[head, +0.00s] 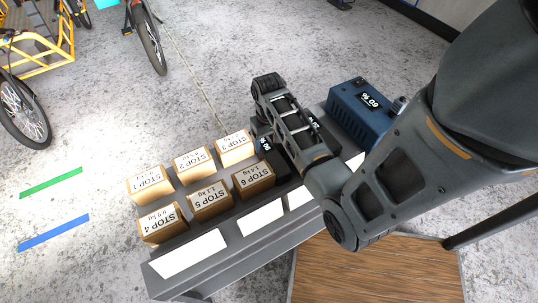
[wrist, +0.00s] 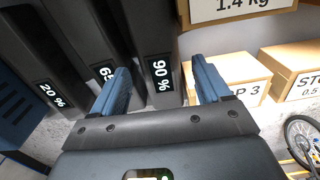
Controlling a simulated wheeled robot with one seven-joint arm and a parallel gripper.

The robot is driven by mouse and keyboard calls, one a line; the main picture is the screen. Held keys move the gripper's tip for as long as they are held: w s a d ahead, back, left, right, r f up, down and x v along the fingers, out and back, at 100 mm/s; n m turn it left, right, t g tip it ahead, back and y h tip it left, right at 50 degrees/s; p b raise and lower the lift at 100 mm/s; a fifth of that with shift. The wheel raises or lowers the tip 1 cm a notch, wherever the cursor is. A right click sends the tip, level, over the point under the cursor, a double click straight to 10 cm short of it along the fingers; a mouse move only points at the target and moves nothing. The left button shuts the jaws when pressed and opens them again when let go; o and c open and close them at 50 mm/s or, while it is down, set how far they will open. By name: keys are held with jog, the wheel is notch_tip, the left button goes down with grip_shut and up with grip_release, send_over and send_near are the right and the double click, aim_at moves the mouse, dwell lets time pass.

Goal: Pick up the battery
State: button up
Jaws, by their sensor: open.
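Several dark upright batteries with white charge labels stand side by side in the wrist view. The nearest battery (wrist: 150,45), with a label that seems to read 90 %, lies between the two blue fingers of my gripper (wrist: 163,78). My gripper is open, with a finger on either side of it; I cannot tell whether they touch it. A second battery (wrist: 90,40) is partly hidden by the left finger, and a third battery (wrist: 40,65) reads 20 %. In the head view the batteries (head: 270,156) are partly covered by my arm, and the fingers are hidden.
Several cardboard boxes marked STOP (head: 209,199) stand on the grey rack (head: 190,237) left of the batteries. A blue unit with a display (head: 350,122) stands at the right. Bikes (head: 146,40) stand at the upper left.

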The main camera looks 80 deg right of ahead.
aim_at(269, 150)
jog(key=f, duration=0.5)
jog(key=shift+d+f, duration=0.2)
jog(key=shift+s, duration=0.1)
grip_shut()
dwell(0.5)
jog(key=shift+r, duration=0.1)
